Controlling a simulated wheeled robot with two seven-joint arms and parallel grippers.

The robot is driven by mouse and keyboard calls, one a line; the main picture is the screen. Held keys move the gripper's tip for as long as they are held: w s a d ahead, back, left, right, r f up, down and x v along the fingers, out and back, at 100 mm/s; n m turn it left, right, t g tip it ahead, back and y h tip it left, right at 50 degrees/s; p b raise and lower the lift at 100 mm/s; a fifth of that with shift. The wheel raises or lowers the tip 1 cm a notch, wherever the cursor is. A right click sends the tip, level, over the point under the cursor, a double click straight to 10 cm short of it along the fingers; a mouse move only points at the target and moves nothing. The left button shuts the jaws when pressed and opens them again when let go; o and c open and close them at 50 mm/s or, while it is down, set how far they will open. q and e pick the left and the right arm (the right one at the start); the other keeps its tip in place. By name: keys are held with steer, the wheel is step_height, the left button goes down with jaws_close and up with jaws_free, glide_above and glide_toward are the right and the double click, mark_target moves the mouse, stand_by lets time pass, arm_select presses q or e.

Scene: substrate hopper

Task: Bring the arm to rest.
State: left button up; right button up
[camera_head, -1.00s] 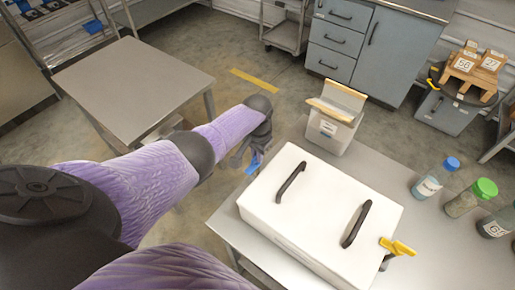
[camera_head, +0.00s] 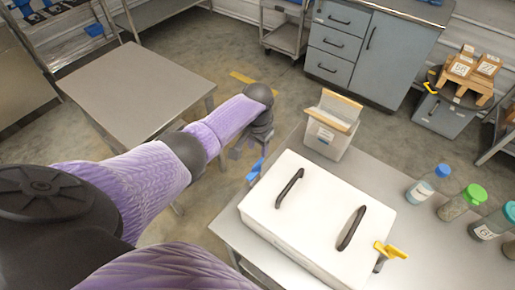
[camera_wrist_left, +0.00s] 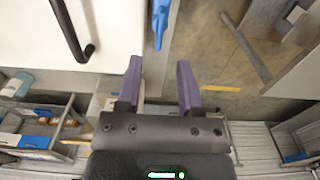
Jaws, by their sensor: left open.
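My left gripper (camera_head: 245,149) hangs over the floor gap between the bare grey table and the white hopper, beyond the hopper's left edge. In the left wrist view its two purple fingers (camera_wrist_left: 158,82) stand apart with nothing between them. The white hopper box (camera_head: 315,222) has a closed-looking lid with two black handles, a blue latch (camera_head: 256,169) at its left side and a yellow latch (camera_head: 390,250) at its right. The blue latch also shows beyond the fingers in the wrist view (camera_wrist_left: 159,22), apart from them. My right gripper is not in view.
Several capped bottles, one with a green cap (camera_head: 476,191), stand at the right. A bare grey table (camera_head: 140,92) is at the left. A blue-grey cabinet (camera_head: 365,50) stands at the back.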

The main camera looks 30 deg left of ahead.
arm_select(q)
step_height(320, 180, up, 3)
steer(key=shift+r, duration=0.1)
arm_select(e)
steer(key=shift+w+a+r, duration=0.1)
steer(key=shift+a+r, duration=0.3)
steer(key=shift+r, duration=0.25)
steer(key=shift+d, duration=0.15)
